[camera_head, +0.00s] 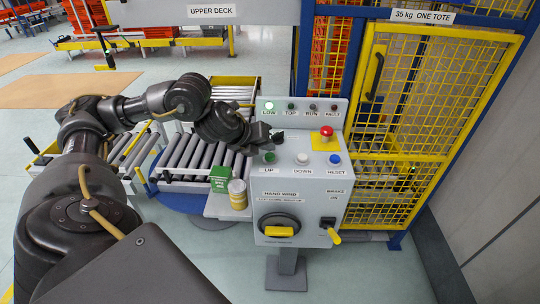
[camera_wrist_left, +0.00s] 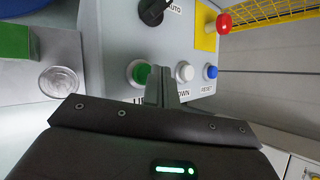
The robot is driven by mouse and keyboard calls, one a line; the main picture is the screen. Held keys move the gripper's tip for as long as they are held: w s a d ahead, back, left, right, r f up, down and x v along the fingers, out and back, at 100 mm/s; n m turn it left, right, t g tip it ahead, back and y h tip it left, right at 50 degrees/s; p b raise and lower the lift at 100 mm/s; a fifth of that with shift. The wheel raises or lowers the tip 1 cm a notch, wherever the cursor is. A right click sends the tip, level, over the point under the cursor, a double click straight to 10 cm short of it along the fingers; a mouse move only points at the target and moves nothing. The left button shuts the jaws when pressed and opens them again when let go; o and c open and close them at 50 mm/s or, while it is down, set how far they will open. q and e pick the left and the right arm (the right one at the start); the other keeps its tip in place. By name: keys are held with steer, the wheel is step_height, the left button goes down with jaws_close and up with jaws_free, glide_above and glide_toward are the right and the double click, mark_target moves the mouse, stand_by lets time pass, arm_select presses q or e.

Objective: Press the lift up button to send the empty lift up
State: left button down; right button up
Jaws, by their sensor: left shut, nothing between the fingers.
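A grey control panel (camera_head: 290,185) stands ahead of me. Its green UP button (camera_head: 269,157) is left of the white DOWN button (camera_head: 302,158) and blue RESET button (camera_head: 335,158). My left gripper (camera_head: 264,138) is shut and empty above the panel's upper left, close to the UP button. In the left wrist view, the shut fingers (camera_wrist_left: 160,82) appear between the green button (camera_wrist_left: 139,73) and the white button (camera_wrist_left: 184,72); I cannot tell whether they touch. The LOW lamp (camera_head: 269,105) is lit green. A yellow mesh cage (camera_head: 430,100) is at right, labelled for one tote.
A red mushroom button (camera_head: 326,131) on a yellow plate and a black selector knob (camera_wrist_left: 152,11) are close by. A hand-wind wheel (camera_head: 279,226) and a yellow brake lever (camera_head: 334,236) are lower. A green box (camera_head: 219,179) and a can (camera_head: 237,194) stand left. Roller conveyors (camera_head: 185,155) lie behind.

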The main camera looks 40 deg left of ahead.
arm_select(q)
steer(key=shift+f, duration=0.2)
steer(key=shift+f+b, duration=0.3)
steer(key=shift+b, duration=0.1)
